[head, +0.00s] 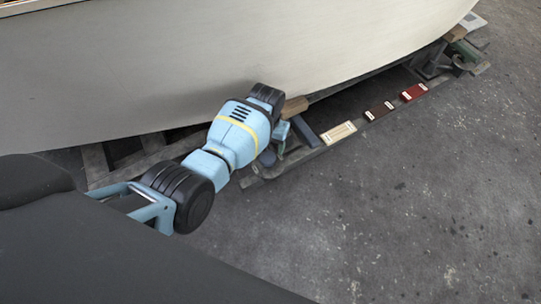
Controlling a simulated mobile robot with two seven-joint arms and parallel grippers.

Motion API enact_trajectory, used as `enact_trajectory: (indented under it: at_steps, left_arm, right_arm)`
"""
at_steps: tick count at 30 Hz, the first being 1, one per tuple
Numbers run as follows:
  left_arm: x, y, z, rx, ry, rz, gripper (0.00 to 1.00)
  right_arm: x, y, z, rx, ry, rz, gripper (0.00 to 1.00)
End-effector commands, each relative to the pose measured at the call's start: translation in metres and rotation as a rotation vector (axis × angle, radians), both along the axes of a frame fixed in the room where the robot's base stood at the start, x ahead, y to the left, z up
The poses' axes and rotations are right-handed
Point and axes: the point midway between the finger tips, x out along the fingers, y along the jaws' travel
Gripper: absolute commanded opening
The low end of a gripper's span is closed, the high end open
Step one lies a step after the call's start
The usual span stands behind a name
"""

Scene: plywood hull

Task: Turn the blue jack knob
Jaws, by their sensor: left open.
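My left arm reaches in from the left, light blue with black joints and a yellow band. My left gripper (281,143) is at the arm's far end, small and partly hidden by the wrist. It is open beside a blue jack (305,131) that stands under the hull with a wooden pad on top. A dark blue rounded part (267,158), perhaps the jack's knob, shows low beside the gripper. I cannot tell whether the fingers are around the knob or touch it. My right gripper is not in view.
The pale hull (260,50) curves low over the work area. Another support (462,52) stands far right. The concrete floor (400,210) is clear.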

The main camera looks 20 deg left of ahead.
Motion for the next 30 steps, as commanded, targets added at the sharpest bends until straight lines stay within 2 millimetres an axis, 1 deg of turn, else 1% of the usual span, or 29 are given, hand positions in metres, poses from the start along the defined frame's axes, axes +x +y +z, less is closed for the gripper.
enact_trajectory:
  at_steps: [1,7,11,17,24,27,30]
  left_arm:
    - [0.001,0.0,-0.003,0.0,0.001,0.0,0.7]
    - [0.001,0.0,-0.002,0.0,0.0,0.0,0.7]
    - [0.001,0.0,-0.008,0.0,0.001,0.0,0.7]
    - [0.0,0.0,-0.032,0.0,0.002,0.0,0.7]
    - [0.0,0.0,-0.068,0.0,0.003,0.0,0.7]
    - [0.001,0.0,-0.077,0.0,0.001,0.0,0.7]
    - [0.001,0.0,-0.081,0.0,0.0,0.0,0.7]
  right_arm:
    - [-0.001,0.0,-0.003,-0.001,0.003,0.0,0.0]
    - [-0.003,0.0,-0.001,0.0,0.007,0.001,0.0]
    - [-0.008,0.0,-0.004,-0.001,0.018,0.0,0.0]
    - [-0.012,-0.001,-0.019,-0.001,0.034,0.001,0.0]
    - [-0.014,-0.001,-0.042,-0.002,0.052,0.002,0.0]
    - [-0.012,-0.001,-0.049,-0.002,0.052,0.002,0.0]
    - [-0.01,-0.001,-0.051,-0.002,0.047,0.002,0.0]
